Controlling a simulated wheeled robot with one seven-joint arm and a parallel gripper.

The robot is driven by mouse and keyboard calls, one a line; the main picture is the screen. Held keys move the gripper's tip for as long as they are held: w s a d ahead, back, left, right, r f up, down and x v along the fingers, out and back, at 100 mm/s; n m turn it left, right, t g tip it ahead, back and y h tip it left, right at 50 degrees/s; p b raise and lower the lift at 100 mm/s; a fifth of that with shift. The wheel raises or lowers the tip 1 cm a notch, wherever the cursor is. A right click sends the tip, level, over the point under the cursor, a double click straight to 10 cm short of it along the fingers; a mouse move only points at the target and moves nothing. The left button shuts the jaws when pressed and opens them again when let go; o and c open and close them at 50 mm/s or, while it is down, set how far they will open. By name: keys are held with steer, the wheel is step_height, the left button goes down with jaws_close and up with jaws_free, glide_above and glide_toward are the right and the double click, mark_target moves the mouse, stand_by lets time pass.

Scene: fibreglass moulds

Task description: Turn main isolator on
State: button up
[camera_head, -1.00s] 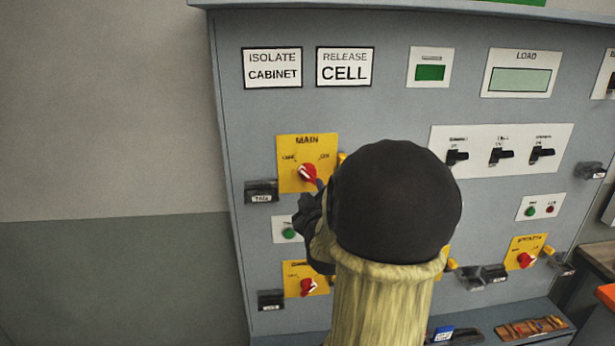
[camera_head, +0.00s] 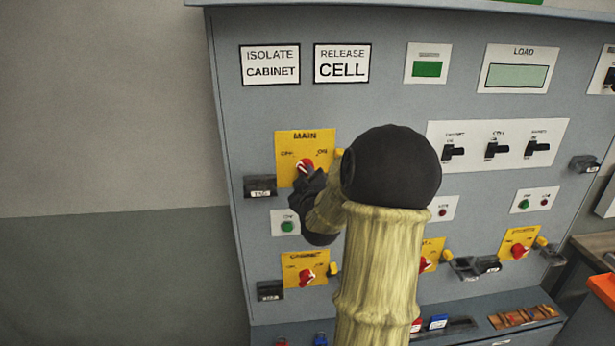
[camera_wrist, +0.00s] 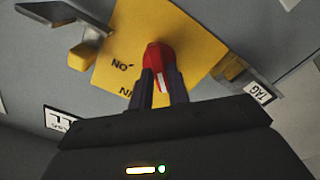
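The main isolator is a red rotary knob (camera_head: 305,165) on a yellow plate (camera_head: 289,149) marked MAIN, at the upper left of the grey cabinet. The plate has position words at the upper left and upper right of the knob; I cannot read the knob's setting surely. My gripper (camera_head: 308,177) is at the knob, its fingers partly covering it in the head view. In the wrist view the red knob (camera_wrist: 155,56) shows beyond and between my two dark fingers (camera_wrist: 160,82). The fingers are close together on either side of its white-marked handle and look shut on it.
A yellow block (camera_wrist: 83,57) and a dark TAG holder (camera_wrist: 262,92) flank the plate. Below are a green lamp (camera_head: 287,227) and another red knob (camera_head: 306,277) on a yellow plate. Black switches (camera_head: 497,150) are at right. The wall left of the cabinet is bare.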

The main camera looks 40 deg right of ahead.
jaws_close()
steer(key=shift+f+m+b, duration=0.1)
steer(key=shift+m+b, duration=0.2)
steer(key=shift+b, duration=0.3)
steer(key=m+b, duration=1.3)
steer(key=m, duration=0.4)
steer(key=shift+s+d, duration=0.1)
steer(key=shift+d, duration=0.05)
steer(key=shift+m, duration=0.3)
steer(key=o, duration=0.5)
jaws_free()
